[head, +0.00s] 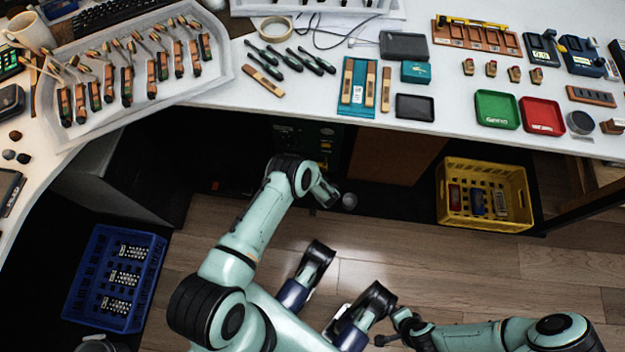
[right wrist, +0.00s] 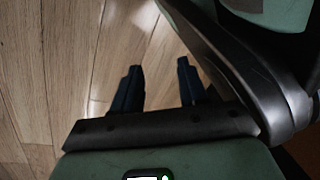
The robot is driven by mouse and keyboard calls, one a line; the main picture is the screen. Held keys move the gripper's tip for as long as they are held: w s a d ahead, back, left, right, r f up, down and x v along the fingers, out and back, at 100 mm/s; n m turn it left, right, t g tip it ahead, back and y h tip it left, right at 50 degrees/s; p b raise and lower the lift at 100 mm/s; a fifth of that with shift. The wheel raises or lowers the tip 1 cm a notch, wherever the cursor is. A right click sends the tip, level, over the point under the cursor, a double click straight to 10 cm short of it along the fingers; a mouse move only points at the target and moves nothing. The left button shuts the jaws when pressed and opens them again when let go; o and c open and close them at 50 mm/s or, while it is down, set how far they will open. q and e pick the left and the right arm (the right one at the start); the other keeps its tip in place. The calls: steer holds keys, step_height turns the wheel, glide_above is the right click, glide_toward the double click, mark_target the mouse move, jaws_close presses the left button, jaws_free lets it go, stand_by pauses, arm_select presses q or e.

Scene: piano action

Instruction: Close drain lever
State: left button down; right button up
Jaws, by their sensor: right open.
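I cannot make out the drain lever for certain. Under the bench stands a dark green unit (head: 325,138) with small orange and pale labels. A small red piece (head: 217,186) shows in the dark area left of it, and a small round grey part (head: 349,200) shows low down on the right. My left gripper (head: 327,194) is at the end of the arm, just left of the grey part; its fingers are too dark to read. My right gripper (right wrist: 158,88) is open and empty above the wooden floor in the right wrist view.
A yellow crate (head: 482,222) stands on the floor at right, a blue crate (head: 78,287) at left. The white bench (head: 290,102) overhangs the dark space and carries trays, tools and small parts. Bare wooden floor (head: 390,262) lies between the crates.

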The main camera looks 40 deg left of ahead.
arm_select(q)
steer(key=s+a+r+p, duration=0.1)
steer(key=s+r+p, duration=0.3)
steer(key=r, duration=0.2)
steer(key=shift+s+r, duration=0.25)
arm_select(e)
step_height(320, 180, up, 7)
steer(key=w+a+t, duration=0.1)
steer(key=w+a, duration=0.1)
steer(key=w, duration=0.1)
steer(key=shift+a, duration=0.25)
